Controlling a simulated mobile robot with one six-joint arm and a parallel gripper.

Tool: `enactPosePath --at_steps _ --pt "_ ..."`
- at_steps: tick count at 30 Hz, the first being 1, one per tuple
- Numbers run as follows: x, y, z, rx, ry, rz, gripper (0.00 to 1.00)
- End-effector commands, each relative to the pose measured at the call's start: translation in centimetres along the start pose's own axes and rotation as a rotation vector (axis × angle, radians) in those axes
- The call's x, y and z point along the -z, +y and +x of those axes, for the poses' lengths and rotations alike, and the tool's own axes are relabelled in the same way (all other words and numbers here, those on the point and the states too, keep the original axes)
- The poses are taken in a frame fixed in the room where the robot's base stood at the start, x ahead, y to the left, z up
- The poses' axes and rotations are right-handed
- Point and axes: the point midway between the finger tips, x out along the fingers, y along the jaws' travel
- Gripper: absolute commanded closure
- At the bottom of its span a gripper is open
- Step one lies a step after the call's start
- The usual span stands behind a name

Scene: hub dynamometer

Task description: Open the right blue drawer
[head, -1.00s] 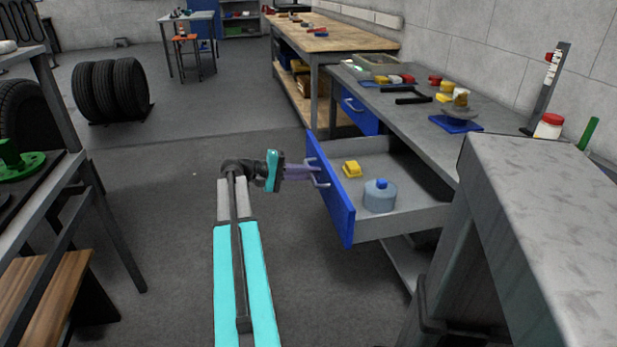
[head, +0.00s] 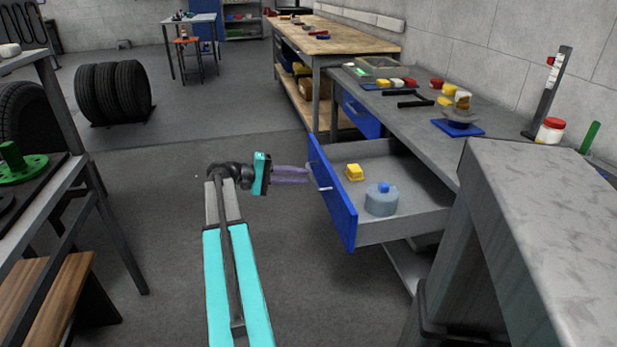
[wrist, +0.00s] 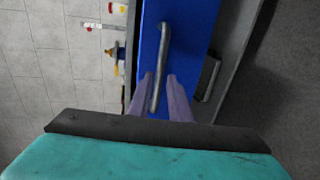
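The right blue drawer (head: 335,205) stands pulled well out from under the grey workbench. It holds a yellow block (head: 354,172) and a translucent container with a blue cap (head: 381,200). Its metal handle (head: 324,188) is on the blue front and also shows in the wrist view (wrist: 163,45). My gripper (head: 307,175) is just left of the handle in the head view, its fingers pointing at the drawer front. In the wrist view my gripper's fingers (wrist: 159,78) are apart, with the handle seen between and beyond them. Nothing is held.
Another blue drawer (head: 361,116) under the same bench (head: 420,125) is farther back. A grey bench corner (head: 540,190) stands at the near right. A rack (head: 55,215) is at the left. The floor (head: 200,150) around my arm is clear.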

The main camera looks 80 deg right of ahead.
Motion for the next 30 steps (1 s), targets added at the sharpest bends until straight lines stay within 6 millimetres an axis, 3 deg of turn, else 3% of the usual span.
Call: enactPosePath --at_steps 9,15,20,30 --pt "0.0 0.1 -5.3 0.001 0.001 0.0 0.82" --pt "-0.1 0.0 -7.8 0.002 -0.002 0.0 0.82" --pt "-0.1 0.0 -8.8 0.002 -0.002 0.0 0.82" --pt "-0.2 0.0 -8.8 0.002 -0.004 0.0 0.82"
